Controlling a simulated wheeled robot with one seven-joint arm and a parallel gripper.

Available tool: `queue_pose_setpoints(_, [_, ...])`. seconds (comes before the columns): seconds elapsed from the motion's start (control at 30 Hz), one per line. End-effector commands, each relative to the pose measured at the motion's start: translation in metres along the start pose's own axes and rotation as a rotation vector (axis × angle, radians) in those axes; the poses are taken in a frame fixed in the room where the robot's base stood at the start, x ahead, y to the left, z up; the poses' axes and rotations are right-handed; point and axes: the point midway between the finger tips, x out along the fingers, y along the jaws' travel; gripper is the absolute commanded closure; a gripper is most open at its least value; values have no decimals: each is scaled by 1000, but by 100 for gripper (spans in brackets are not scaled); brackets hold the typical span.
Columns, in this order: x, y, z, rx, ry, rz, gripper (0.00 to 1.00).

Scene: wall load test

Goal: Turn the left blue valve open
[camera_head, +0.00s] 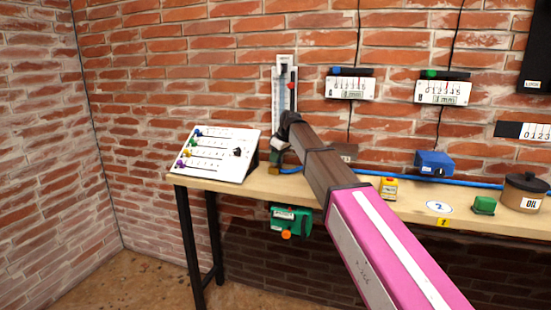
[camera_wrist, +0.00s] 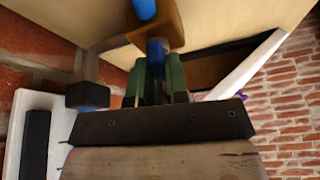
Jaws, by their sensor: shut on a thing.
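The left blue valve shows in the wrist view as a brass-coloured body (camera_wrist: 166,22) with a blue stem or handle (camera_wrist: 156,48) below it. A blue pipe end (camera_wrist: 145,8) meets the body at the top. My gripper (camera_wrist: 158,72) has two green fingers, one on each side of the blue part, and is shut on it. In the head view, my gripper (camera_head: 277,152) is at the left part of the table, just above the small brass-coloured valve body (camera_head: 274,170). The arm and fingers hide most of the valve there.
A white sloped panel (camera_head: 216,152) stands left of my gripper on the wooden table (camera_head: 400,208). A gauge (camera_head: 285,90) hangs on the wall behind. A blue pipe (camera_head: 475,184) runs right past a blue box (camera_head: 434,162). An oil pot (camera_head: 524,192) stands at right.

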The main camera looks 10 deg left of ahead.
Motion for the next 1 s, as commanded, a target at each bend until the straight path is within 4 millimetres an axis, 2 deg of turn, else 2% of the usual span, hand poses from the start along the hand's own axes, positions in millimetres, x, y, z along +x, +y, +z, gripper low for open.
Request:
queue_pose_setpoints(0.4, [0,1,-1,-186,0,-77,100])
queue_pose_setpoints(0.97, [0,1,0,-217,-1,-89,100])
queue_pose_setpoints(1.0, [0,1,0,-217,-1,-89,82])
